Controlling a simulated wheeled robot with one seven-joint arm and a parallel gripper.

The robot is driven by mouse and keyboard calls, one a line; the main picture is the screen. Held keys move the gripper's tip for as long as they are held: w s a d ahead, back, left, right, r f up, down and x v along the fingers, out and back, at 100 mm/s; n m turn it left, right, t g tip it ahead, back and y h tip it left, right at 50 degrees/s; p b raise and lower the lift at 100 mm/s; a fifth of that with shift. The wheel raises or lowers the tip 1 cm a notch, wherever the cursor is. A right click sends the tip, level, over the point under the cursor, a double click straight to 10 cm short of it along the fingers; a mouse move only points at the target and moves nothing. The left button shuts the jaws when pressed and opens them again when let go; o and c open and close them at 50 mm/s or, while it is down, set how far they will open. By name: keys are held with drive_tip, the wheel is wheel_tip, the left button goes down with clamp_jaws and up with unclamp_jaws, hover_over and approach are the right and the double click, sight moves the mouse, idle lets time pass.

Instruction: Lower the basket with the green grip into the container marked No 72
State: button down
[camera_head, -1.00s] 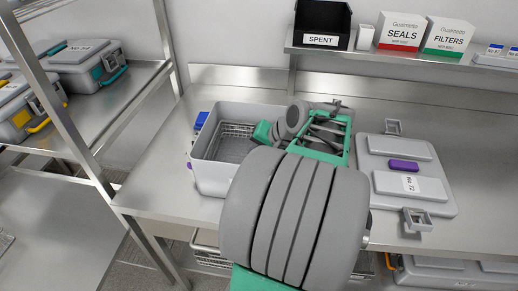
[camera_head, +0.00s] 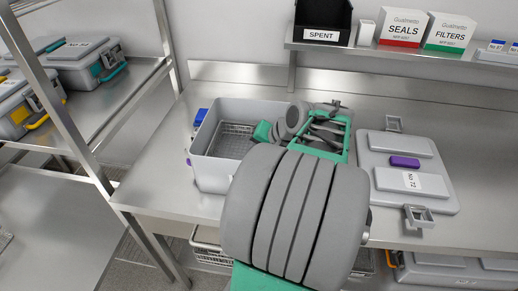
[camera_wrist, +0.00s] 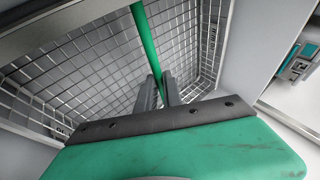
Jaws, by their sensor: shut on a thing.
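An open grey container (camera_head: 212,174) stands on the bench, with a purple tag on its left side; no number on it is readable. The wire basket (camera_head: 237,129) shows inside it, below the rim. In the wrist view the basket (camera_wrist: 95,65) has mesh walls with grey container walls (camera_wrist: 240,65) beside them. Its green grip (camera_wrist: 146,40) runs between the fingers of my gripper (camera_wrist: 160,92), which is shut on it. In the head view my arm hides the fingers and the container's right part. Whether the basket rests on the container floor cannot be told.
A grey lid (camera_head: 440,195) marked No 72 with a purple tag lies right of the container. A shelf above holds a SPENT bin (camera_head: 320,15) and SEALS and FILTERS boxes (camera_head: 403,25). Closed containers (camera_head: 85,68) stand on the left rack. Clear bench lies left of the container.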

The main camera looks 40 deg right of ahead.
idle(0.4)
drive_tip(key=c, duration=0.9)
unclamp_jaws()
drive_tip(key=shift+f, duration=0.1)
drive_tip(key=shift+r+p, duration=3.2)
drive_tip(key=shift+r, duration=0.35)
